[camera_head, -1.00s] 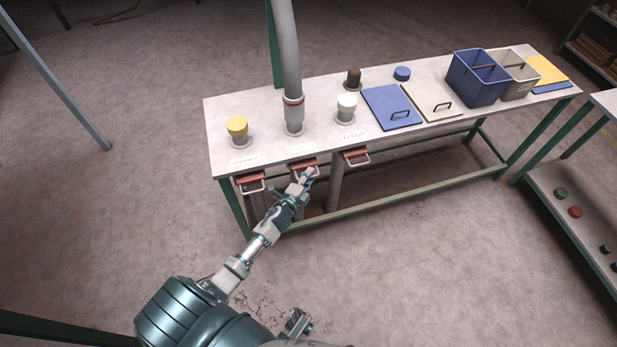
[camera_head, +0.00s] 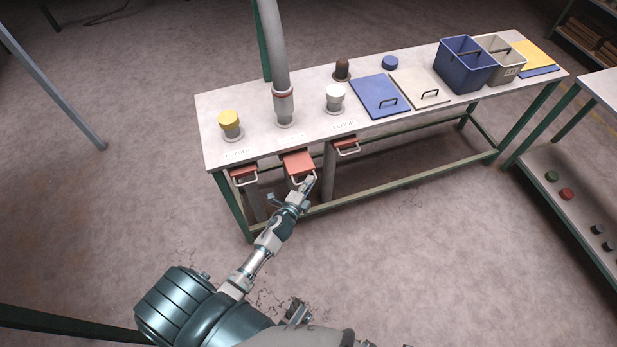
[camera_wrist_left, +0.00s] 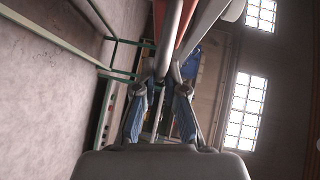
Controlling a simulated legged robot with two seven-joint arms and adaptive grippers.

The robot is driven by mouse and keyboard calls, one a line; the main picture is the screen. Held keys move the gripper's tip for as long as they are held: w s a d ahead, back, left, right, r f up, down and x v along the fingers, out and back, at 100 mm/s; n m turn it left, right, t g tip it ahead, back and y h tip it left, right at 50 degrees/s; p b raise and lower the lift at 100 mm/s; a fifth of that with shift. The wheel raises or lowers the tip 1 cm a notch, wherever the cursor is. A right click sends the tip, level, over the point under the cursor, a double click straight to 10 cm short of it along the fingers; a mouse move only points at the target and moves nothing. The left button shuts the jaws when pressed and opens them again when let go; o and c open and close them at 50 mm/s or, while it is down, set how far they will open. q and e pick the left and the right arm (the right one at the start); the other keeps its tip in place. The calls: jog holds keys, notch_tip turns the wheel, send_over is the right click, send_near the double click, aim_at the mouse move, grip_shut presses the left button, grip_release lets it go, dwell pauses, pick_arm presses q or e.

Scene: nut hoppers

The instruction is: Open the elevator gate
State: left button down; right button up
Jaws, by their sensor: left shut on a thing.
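Three red slide gates with pale loop handles sit under the front edge of the white table. The middle gate (camera_head: 296,162), below the grey pipe, is drawn out towards me, with much of its red plate showing. Its label is too faint to read. My left gripper (camera_head: 307,184) is shut on its handle, which also shows as a bar between the fingers in the left wrist view (camera_wrist_left: 161,82). The left gate (camera_head: 243,172) and right gate (camera_head: 345,144) stick out less. What looks like my right gripper (camera_head: 298,313) is at the bottom, its jaws unclear.
The white table (camera_head: 400,125) has green legs and a low green rail (camera_head: 400,181). On it stand the grey pipe (camera_head: 280,60), a yellow-capped port (camera_head: 230,122), a white-capped port (camera_head: 335,96), lids and a blue bin (camera_head: 466,72). Open floor lies in front.

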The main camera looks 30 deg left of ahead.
pick_arm(q)
jog(key=shift+s+a+f, duration=0.1)
jog(key=shift+a+f, duration=0.2)
jog(key=shift+a, duration=0.05)
jog(key=c, duration=1.2)
grip_release()
jog(key=shift+a+f, duration=0.1)
jog(key=shift+a, duration=0.2)
jog(key=shift+c, duration=0.2)
jog(key=shift+a, duration=0.15)
jog(key=s+d+r, duration=0.1)
jog(key=s, duration=1)
jog(key=shift+s+r, duration=0.35)
pick_arm(e)
jog(key=shift+a+r, duration=0.1)
jog(key=shift+a, duration=0.1)
